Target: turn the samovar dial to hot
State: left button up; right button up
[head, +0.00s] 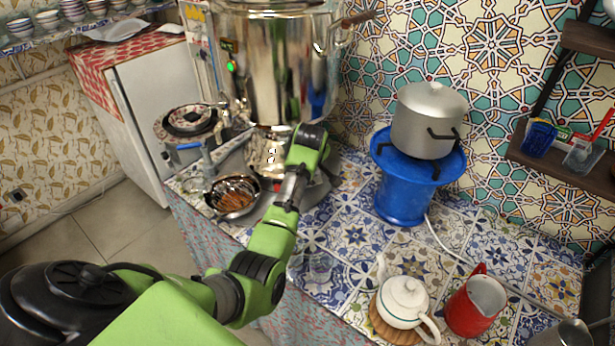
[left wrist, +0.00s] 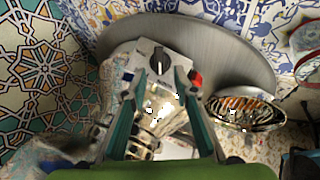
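The samovar (head: 275,65) is a large shiny metal urn at the back left of the tiled counter in the head view. Its dial (left wrist: 158,63), a small black knob with a pale pointer mark, shows in the left wrist view on a grey metal panel. A red button or lamp (left wrist: 196,80) sits beside it. In the head view my arm hides the dial. My left gripper (left wrist: 156,88) is open, with its two fingertips on either side of and just below the dial in the picture. I cannot tell whether they touch it. My right gripper is not in view.
A blue stand (head: 402,196) holds a grey pot (head: 428,120). A white teapot (head: 403,300) and red jug (head: 474,305) stand at the front right. Tiled counter between is mostly clear.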

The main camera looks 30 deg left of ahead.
pick_arm(q)
jog(key=x, duration=0.5)
jog(key=shift+w+a+f, duration=0.1)
jog(key=shift+a+f, duration=0.05)
jog(key=shift+f, duration=0.15)
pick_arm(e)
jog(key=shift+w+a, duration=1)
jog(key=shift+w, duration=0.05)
pick_arm(q)
grip_shut()
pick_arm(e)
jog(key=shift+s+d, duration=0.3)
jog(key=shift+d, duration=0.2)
